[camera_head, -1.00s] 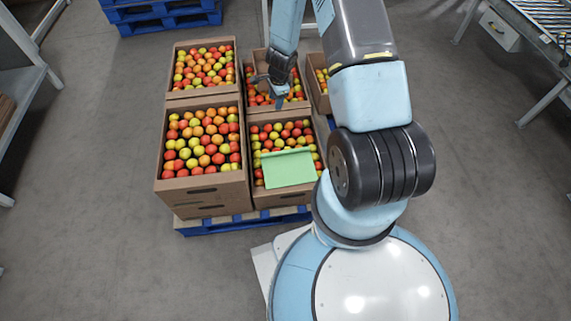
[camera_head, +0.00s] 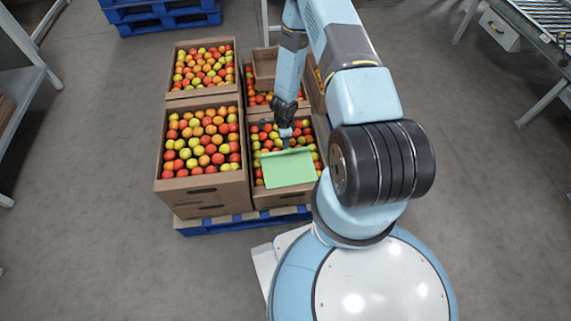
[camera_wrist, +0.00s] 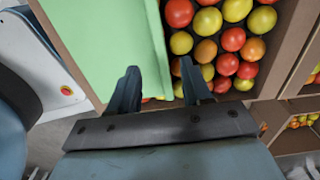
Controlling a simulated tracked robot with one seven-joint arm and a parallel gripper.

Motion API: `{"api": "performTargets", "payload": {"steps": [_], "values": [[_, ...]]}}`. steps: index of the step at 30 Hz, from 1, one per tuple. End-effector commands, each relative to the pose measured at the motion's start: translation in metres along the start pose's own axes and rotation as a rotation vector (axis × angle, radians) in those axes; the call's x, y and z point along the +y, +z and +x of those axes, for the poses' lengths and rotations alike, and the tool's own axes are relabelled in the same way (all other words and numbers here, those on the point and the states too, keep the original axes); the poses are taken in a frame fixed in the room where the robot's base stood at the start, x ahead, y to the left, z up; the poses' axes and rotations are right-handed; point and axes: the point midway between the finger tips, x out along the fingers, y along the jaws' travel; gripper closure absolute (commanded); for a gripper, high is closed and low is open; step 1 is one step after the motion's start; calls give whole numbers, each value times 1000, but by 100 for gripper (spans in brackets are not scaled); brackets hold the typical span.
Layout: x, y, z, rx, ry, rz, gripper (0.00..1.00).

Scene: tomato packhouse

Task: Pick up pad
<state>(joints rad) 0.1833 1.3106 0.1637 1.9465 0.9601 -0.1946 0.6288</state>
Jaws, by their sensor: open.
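The pad (camera_head: 288,168) is a flat light-green sheet. It lies on the tomatoes in the near right cardboard box (camera_head: 285,198), over the box's front part, with a raised edge along its far side. In the wrist view the pad (camera_wrist: 105,45) fills the upper left, with its edge running between the fingers. My gripper (camera_head: 286,144) is over that box at the pad's far edge. In the wrist view my gripper (camera_wrist: 163,85) is open, the left finger over the pad's edge and the right finger over tomatoes. I cannot tell whether the fingers touch the pad.
A tall near left box (camera_head: 203,190) and a far left box (camera_head: 202,94) hold tomatoes. Behind the pad's box, a far box holds tomatoes and a small brown carton (camera_head: 264,68). The boxes stand on a blue pallet (camera_head: 240,222). Grey floor (camera_head: 110,170) is clear at left.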

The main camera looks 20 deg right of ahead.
Motion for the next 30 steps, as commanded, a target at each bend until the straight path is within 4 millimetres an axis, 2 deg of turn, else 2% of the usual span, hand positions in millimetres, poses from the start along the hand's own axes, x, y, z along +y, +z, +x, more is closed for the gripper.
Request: {"api": "performTargets", "payload": {"steps": [4, 14, 24, 30], "values": [[0, 0, 20, -1, 2, 0, 51], [0, 0, 38, -1, 1, -1, 51], [-1, -4, 76, -1, 2, -1, 51], [-1, -4, 83, 0, 1, -1, 51]]}}
